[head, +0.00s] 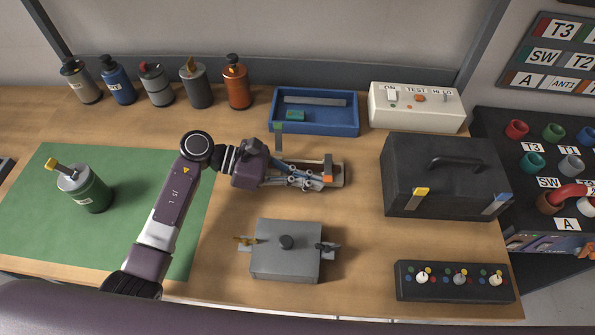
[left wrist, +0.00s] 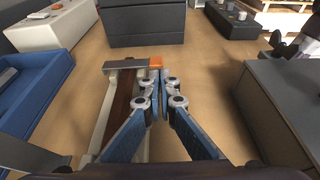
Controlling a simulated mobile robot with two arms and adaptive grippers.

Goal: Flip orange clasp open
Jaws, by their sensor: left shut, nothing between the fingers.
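A small orange clasp (head: 328,179) sits at the right end of a narrow beige holder with a dark brown inside (head: 340,176) in the middle of the table. In the left wrist view the orange piece (left wrist: 156,62) is at the far end of the holder (left wrist: 125,66). My left gripper (head: 318,183) is shut and empty, beside and partly over the holder in the head view. In the left wrist view its fingertips (left wrist: 157,88) point toward the orange piece, very close; I cannot tell whether they touch. My right gripper is not in view.
A blue tray (head: 314,128) lies behind the holder. A grey box with side latches (head: 286,262) stands in front. A black case (head: 445,170) with yellow and blue clasps stands to the right. Several bottles line the back left. Bare tabletop separates the holder and the case.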

